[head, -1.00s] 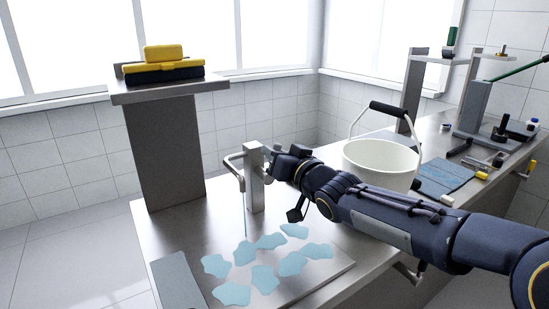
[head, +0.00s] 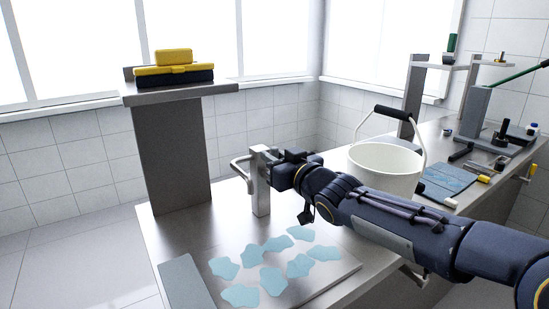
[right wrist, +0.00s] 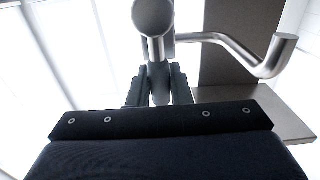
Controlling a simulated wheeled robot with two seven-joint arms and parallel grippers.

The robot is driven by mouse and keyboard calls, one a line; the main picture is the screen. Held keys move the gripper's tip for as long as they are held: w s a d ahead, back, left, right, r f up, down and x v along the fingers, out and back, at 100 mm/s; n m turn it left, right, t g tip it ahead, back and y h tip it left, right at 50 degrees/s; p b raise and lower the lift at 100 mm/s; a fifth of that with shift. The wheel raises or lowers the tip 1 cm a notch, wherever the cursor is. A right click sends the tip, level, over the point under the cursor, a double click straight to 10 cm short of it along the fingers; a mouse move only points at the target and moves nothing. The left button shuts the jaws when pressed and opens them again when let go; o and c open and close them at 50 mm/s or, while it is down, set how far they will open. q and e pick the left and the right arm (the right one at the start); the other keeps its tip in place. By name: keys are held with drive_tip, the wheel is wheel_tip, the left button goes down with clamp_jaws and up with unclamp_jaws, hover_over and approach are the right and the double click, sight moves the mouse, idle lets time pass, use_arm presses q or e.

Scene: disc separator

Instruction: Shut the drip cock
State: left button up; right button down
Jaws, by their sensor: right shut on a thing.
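The drip cock is a grey metal post (head: 261,190) with a bent spout (head: 238,164) pointing left, standing on the steel bench. My right gripper (head: 276,156) is at the top of the post, on its right side. In the right wrist view my right gripper (right wrist: 158,86) is shut on the cock's small metal handle (right wrist: 158,70), mostly hidden between the fingers. The round metal body (right wrist: 153,16) and the bent spout (right wrist: 235,48) show just beyond. No thread of liquid shows under the spout. My left gripper is out of view.
Several light-blue patches (head: 243,295) lie on a plate in front of the post. A white bucket (head: 385,170) stands behind my right forearm.

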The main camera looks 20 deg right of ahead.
drive_tip(key=c, duration=1.3)
unclamp_jaws()
drive_tip(key=shift+s, duration=0.3)
drive_tip(key=s, duration=0.2)
drive_tip(key=s+p, duration=0.1)
drive_tip(key=s, duration=0.1)
drive_tip(key=s+d+p, duration=0.1)
drive_tip(key=s, duration=0.2)
drive_tip(key=shift+s, duration=0.1)
drive_tip(key=shift+s+f, duration=0.1)
